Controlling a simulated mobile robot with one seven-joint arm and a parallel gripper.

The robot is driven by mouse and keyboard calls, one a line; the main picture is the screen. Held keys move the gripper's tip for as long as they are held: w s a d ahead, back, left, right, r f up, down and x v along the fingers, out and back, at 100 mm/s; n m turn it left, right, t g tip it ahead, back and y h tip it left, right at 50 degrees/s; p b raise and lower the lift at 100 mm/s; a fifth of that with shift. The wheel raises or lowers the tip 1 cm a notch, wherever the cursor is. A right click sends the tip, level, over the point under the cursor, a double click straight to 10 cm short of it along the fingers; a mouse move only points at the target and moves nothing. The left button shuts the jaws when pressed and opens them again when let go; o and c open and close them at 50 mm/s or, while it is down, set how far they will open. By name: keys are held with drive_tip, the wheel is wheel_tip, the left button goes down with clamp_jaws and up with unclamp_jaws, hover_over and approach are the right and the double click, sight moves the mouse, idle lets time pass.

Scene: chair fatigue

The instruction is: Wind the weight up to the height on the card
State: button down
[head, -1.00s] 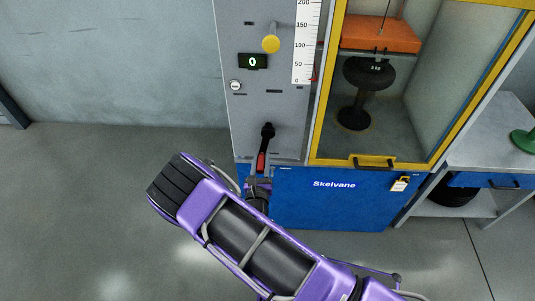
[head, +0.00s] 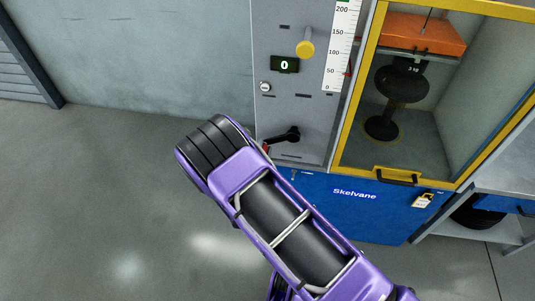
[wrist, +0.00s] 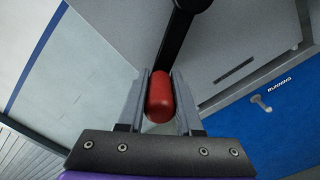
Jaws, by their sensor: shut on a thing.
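My gripper (wrist: 160,82) is shut on the red handle (wrist: 159,100) of a black crank (wrist: 181,22) in the wrist view. In the head view the crank (head: 285,136) points left and slightly down from its hub on the grey panel; my arm hides my gripper and most of the handle. Behind the yellow-framed window hangs an orange block (head: 422,34) on a cable. Under it is a dark piece (head: 413,67) with a small white label, just above a black stool (head: 401,88); I cannot tell if they touch. A white scale (head: 340,45) stands beside the window. I cannot make out a card.
A blue panel (wrist: 270,125) marked RUNNING shows in the wrist view. Bare floor (head: 110,190) lies to the left.

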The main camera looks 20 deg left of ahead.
drive_tip(key=shift+s+a+r+m, duration=0.15)
drive_tip(key=shift+a+r+m, duration=0.35)
drive_tip(key=shift+r, duration=0.05)
drive_tip(key=c, duration=0.6)
unclamp_jaws()
drive_tip(key=shift+d, duration=0.15)
drive_tip(key=shift+s+d+f, duration=0.1)
drive_tip(key=shift+s, duration=0.1)
drive_tip(key=v, duration=1.7)
